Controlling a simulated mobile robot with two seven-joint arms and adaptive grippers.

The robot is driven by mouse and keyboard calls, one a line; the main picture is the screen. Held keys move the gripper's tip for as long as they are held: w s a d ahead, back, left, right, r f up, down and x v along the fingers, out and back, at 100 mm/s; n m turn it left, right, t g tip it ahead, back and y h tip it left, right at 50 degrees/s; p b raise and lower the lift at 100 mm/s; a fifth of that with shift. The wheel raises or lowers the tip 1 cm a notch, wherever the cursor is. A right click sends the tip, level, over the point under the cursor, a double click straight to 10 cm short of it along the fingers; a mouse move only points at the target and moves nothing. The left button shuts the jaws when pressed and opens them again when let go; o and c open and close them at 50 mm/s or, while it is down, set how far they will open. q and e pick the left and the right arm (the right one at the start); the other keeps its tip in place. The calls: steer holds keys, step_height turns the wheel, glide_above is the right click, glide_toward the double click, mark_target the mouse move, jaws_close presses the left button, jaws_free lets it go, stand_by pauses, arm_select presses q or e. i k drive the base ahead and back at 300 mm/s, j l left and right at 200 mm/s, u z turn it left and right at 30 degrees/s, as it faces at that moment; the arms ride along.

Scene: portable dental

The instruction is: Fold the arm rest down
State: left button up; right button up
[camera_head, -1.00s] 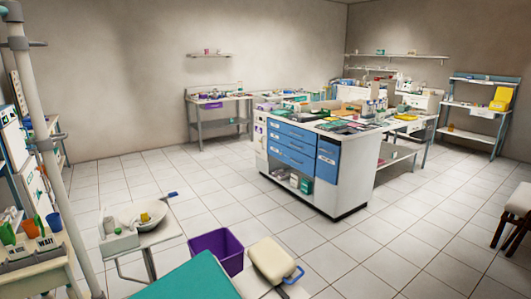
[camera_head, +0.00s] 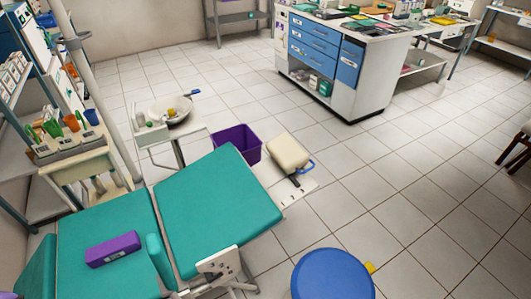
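A portable dental chair with teal padding (camera_head: 215,208) reaches from the lower left to the middle of the view. A narrow teal pad (camera_head: 158,258) stands up where its two large cushions meet; it looks like an arm rest, raised. A white bracket (camera_head: 218,266) sits at the chair's near side, by the edge of the larger cushion. A cream headrest pad (camera_head: 287,152) with a blue handle is at the chair's far end.
A purple box (camera_head: 113,249) lies on the left cushion. A blue round stool (camera_head: 333,275) stands at the bottom, near the chair. A purple bin (camera_head: 237,143) and a small stand with a basin (camera_head: 170,110) are behind the chair. Open tiled floor lies to the right.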

mark_target(165, 277)
steer(key=i+l, duration=0.1)
steer(key=l, duration=0.3)
steer(key=i+l, duration=0.1)
steer(key=l, duration=0.65)
steer(key=u, duration=0.4)
steer(key=l+u, duration=0.1)
steer(key=u, duration=0.75)
steer(key=l+u, duration=0.15)
steer(key=u, duration=0.7)
